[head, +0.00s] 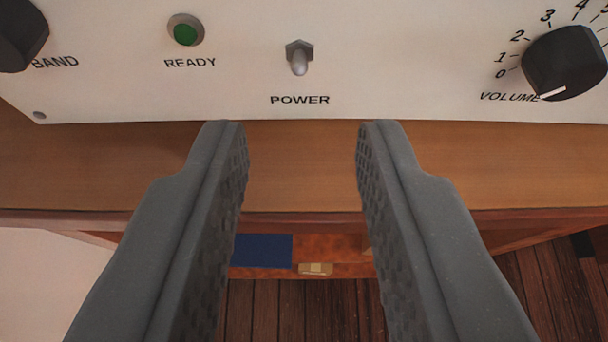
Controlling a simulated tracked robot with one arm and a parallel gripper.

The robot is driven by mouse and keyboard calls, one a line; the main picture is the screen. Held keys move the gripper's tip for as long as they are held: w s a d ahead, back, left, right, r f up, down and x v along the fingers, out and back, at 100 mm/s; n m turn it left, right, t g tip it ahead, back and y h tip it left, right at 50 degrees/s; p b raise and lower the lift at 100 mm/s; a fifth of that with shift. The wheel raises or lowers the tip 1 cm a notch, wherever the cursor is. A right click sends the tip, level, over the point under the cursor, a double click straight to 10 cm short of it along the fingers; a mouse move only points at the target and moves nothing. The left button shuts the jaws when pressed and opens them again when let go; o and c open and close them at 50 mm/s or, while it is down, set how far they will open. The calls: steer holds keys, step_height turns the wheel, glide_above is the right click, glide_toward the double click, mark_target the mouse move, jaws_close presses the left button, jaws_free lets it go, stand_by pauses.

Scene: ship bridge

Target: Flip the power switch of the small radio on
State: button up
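The small radio (240,90) shows as a cream front panel across the top of the head view. Its power switch (299,61) is a small metal toggle on a hex nut, above the word POWER, with its lever pointing down in the picture. A green READY lamp (185,33) sits to the left of the switch and looks dark. My gripper (302,130) is open and empty. Its two grey fingers lie below the panel in the picture, one on each side of the switch's line, and do not touch the switch.
A black VOLUME knob (563,63) is at the right and a black BAND knob (20,32) at the upper left. The radio stands on a wooden desk (300,175). Below are a shelf with a dark blue item (262,250) and a plank floor (300,310).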

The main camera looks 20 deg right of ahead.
steer(key=v, duration=0.6)
steer(key=shift+s+r, duration=0.1)
steer(key=shift+s, duration=0.05)
steer(key=s+a+r+n+t+y, duration=0.1)
steer(key=a+r+y, duration=0.1)
steer(key=r, duration=0.8)
steer(key=s+a+r+n+y, duration=0.1)
steer(key=a+r+y, duration=0.15)
steer(key=r, duration=0.75)
steer(key=s+d+r, duration=0.3)
steer(key=r, duration=0.4)
steer(key=s+d+r+n+t, duration=0.1)
steer(key=s+d+r, duration=0.1)
steer(key=s+r, duration=0.2)
steer(key=s+d+r+t, duration=0.1)
steer(key=s+d+r, duration=0.2)
steer(key=r, duration=0.7)
steer(key=shift+s+d+r+n, duration=0.3)
steer(key=shift+s+r, duration=0.05)
steer(key=shift+s, duration=0.4)
steer(key=shift+h, duration=0.25)
